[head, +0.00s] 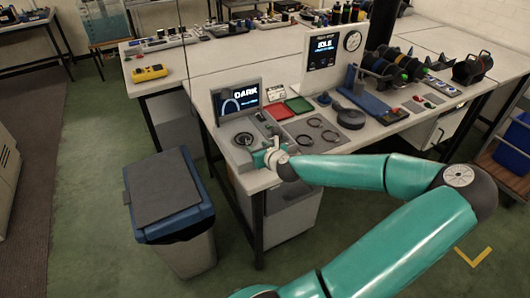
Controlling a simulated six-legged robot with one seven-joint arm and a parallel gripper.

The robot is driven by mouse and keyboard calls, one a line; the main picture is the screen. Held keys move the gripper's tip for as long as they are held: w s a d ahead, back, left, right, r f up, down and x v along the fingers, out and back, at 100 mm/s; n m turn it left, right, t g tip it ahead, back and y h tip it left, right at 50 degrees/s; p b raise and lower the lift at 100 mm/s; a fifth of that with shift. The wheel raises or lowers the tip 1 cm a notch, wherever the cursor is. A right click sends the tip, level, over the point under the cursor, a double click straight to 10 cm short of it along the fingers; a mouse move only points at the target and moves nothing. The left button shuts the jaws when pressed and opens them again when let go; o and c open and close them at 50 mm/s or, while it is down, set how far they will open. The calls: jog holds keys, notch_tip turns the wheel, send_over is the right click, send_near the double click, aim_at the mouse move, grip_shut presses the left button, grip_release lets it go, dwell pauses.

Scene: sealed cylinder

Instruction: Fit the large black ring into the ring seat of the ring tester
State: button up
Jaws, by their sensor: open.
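The ring tester (226,116) stands at the left front corner of the near bench, with a lit screen reading "DARK". A dark round part (243,139), which looks like its ring seat, is on its grey top face. Three dark rings lie on a grey mat to the right: a back one (315,122), a right one (330,136) and a left one (304,142). I cannot tell which is the large one. My gripper (265,158) is open at the tester's front right edge. It is small in the picture, and I see nothing held in it.
A red tray (299,105) and a green tray (279,111) lie behind the mat. A thick black disc (350,118) and a blue fixture (364,104) stand to the right. A lidded bin (165,190) stands on the floor left of the bench.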

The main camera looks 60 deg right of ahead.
jog(key=shift+v, duration=2.65)
jog(key=shift+w, duration=0.1)
